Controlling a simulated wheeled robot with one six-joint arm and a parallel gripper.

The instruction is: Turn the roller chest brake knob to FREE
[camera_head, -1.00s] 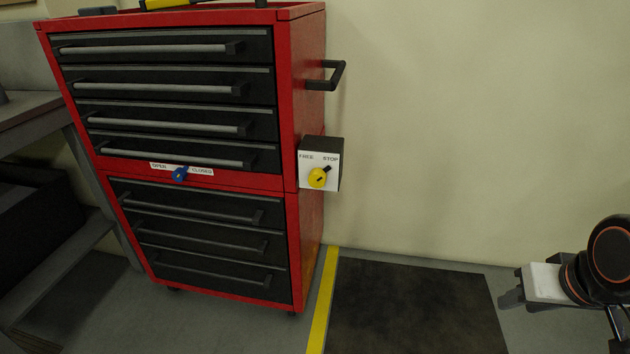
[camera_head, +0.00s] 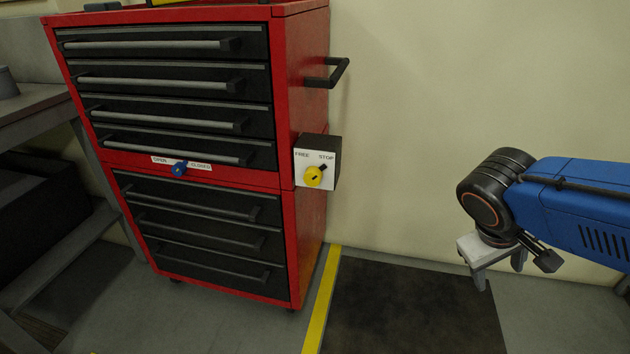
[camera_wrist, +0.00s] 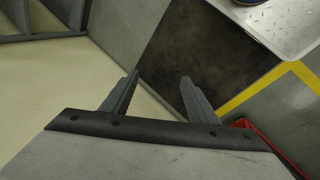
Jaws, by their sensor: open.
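The brake knob (camera_head: 314,176) is yellow with a black pointer. It sits on the white face of a small box (camera_head: 320,158) on the right side of the red roller chest (camera_head: 307,235). The face reads FREE at left and STOP at right, and the pointer aims up and right toward STOP. My gripper (camera_head: 499,274) is open and empty, well to the right of the knob, with its fingers downward. In the wrist view its two fingers (camera_wrist: 160,80) are apart with nothing between them. The knob does not show there.
A blue knob (camera_head: 180,168) on an OPEN/CLOSED label sits on the chest front. A black handle (camera_head: 328,74) juts from the chest's right side above the box. A dark mat (camera_head: 410,305) and yellow floor line (camera_head: 322,300) lie right of the chest. Space before the wall is free.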

